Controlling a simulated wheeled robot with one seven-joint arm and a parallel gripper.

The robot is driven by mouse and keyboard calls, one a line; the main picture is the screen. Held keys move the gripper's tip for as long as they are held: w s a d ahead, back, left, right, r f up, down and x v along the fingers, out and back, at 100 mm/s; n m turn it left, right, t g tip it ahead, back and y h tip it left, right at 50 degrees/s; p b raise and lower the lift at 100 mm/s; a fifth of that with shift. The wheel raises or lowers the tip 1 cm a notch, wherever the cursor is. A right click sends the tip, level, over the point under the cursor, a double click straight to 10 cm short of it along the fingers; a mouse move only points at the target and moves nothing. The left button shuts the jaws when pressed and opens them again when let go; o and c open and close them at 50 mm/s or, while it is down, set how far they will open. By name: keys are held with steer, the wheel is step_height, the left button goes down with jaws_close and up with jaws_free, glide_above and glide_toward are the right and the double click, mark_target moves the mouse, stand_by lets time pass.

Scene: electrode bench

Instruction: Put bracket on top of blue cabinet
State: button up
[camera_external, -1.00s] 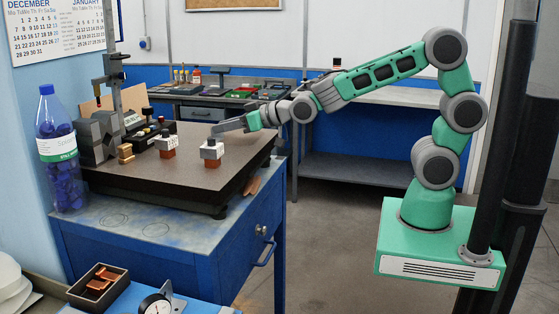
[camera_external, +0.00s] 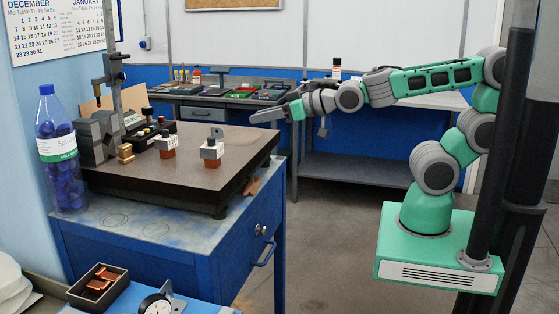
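The blue cabinet (camera_external: 190,262) stands at left centre, with a dark stone plate (camera_external: 215,180) on its top. A small grey upright piece (camera_external: 167,289), perhaps the bracket, is beside a dial gauge at the bottom left; I cannot be sure of its identity. My gripper (camera_external: 254,118) reaches left in the air, above and beyond the plate's far right edge. Its fingers show side-on and small, so I cannot tell whether they are open or hold anything.
Two electrode blocks with copper-coloured bases (camera_external: 211,150) (camera_external: 168,148) stand on the plate. A blue-capped bottle (camera_external: 58,150) stands at the cabinet's left. A tray of copper pieces (camera_external: 75,290) is at the front left. The cabinet top's front strip looks mostly clear.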

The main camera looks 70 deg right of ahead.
stand_by(0.3)
steer(key=g+p, duration=0.1)
steer(key=p, duration=0.2)
glide_toward(215, 128)
steer(key=shift+w+r, duration=0.1)
steer(key=shift+w, duration=0.45)
steer(key=p+x, duration=0.1)
steer(key=x, duration=0.3)
steer(key=p+x, duration=0.1)
steer(key=x, duration=0.4)
steer(key=shift+d+f, duration=0.1)
steer(key=shift+f, duration=0.2)
steer(key=shift+c, duration=0.5)
jaws_close()
